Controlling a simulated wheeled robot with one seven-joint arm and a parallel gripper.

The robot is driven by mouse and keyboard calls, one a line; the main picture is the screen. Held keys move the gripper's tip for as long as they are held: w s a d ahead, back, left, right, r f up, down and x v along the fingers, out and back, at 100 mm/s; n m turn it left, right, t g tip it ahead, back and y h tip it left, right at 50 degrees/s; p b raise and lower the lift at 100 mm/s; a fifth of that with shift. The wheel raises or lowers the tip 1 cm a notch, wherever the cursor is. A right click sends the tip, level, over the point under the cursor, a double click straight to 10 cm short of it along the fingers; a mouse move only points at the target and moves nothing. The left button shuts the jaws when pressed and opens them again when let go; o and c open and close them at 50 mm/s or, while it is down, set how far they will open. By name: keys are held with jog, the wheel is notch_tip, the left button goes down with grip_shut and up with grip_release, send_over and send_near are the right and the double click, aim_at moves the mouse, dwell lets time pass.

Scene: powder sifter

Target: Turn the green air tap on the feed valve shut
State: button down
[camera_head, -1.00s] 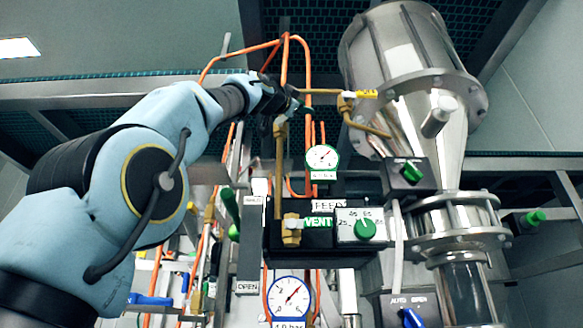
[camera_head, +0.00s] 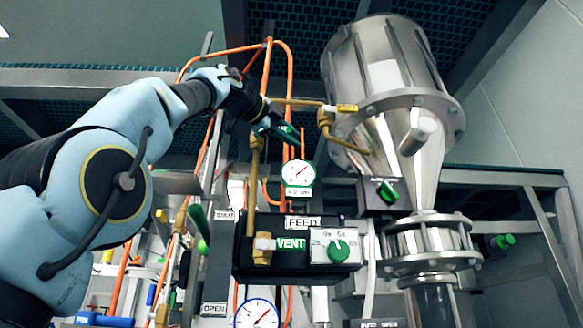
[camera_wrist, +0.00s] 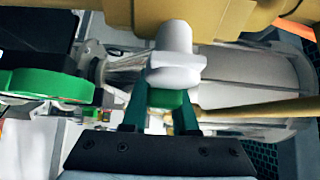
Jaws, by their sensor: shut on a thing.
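The feed valve is a dark box (camera_head: 292,256) labelled FEED, with a VENT tag and a green knob (camera_head: 338,250). A brass pipe (camera_head: 255,185) rises from it to a brass fitting below my gripper. My gripper (camera_head: 268,127) is up by that fitting, left of the small gauge and above it. In the wrist view my dark teal fingers (camera_wrist: 160,112) are shut on a green piece (camera_wrist: 166,98), which I take to be the tap handle. A white stem and nut (camera_wrist: 176,68) join it to a brass body (camera_wrist: 200,18). The fingers hide much of the handle.
A green-rimmed gauge (camera_head: 298,173) hangs close by on the right. Orange pipes (camera_head: 265,75) run behind my gripper, and a brass pipe (camera_head: 297,101) leads right to the steel hopper (camera_head: 385,75). A green lever (camera_head: 199,228) stands at the lower left.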

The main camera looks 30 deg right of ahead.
jog(key=shift+f, duration=0.25)
jog(key=shift+m, duration=0.3)
jog(key=c, duration=0.7)
grip_release()
jog(key=b+v, duration=0.3)
jog(key=v, duration=0.7)
jog(key=shift+s+a+r, duration=0.15)
jog(key=shift+a, duration=0.25)
